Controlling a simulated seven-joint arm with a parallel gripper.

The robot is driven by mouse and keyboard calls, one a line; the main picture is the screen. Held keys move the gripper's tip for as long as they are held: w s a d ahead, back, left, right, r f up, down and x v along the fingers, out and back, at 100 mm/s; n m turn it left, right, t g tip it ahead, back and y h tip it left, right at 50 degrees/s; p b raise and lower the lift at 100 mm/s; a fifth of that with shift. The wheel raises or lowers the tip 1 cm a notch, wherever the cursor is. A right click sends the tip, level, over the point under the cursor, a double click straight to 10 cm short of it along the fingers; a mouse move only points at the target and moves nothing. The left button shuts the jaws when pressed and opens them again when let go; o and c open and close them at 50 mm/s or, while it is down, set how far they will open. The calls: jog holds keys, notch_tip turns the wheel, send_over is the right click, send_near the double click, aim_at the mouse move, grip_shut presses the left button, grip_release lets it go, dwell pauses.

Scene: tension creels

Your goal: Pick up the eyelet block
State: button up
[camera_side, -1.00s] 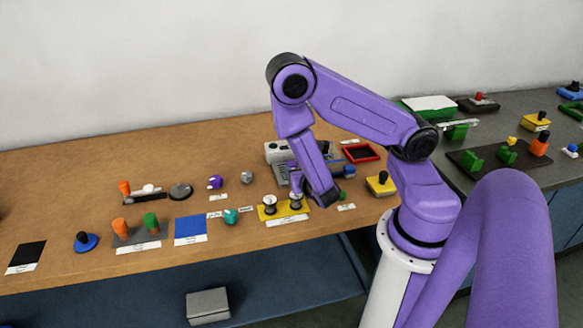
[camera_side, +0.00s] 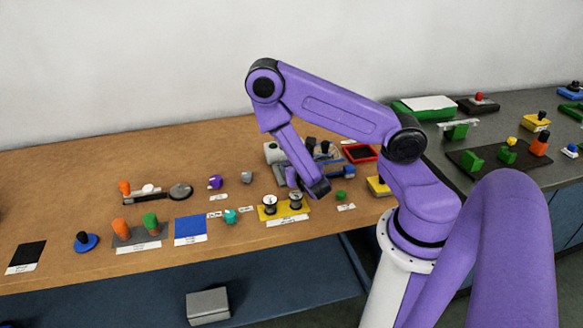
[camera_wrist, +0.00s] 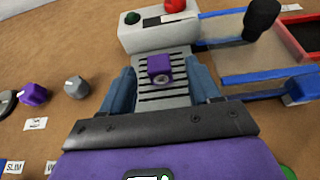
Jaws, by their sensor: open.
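A small purple block with a round metal ring on its near face, which I take as the eyelet block (camera_wrist: 159,67), sits on a grey slotted plate (camera_wrist: 172,98) in the wrist view. My gripper (camera_wrist: 161,72) is open and empty. Its two blue-grey fingers stand left and right of the block, with a gap on each side. I cannot tell how far above the plate the fingertips are. In the side view my arm hides the block and most of the gripper.
A light grey box (camera_wrist: 155,35) with red and green buttons stands just behind the plate. A blue-edged tray (camera_wrist: 250,58) with a black knob lies to the right. A purple knob (camera_wrist: 35,95) and a grey knob (camera_wrist: 77,87) stand left. A yellow spool holder (camera_side: 284,213) is in front.

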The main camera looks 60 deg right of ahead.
jog(key=shift+x, duration=2.5)
jog(key=shift+a, duration=0.1)
jog(key=c, duration=1.1)
jog(key=shift+o, duration=0.2)
jog(key=shift+r, duration=0.15)
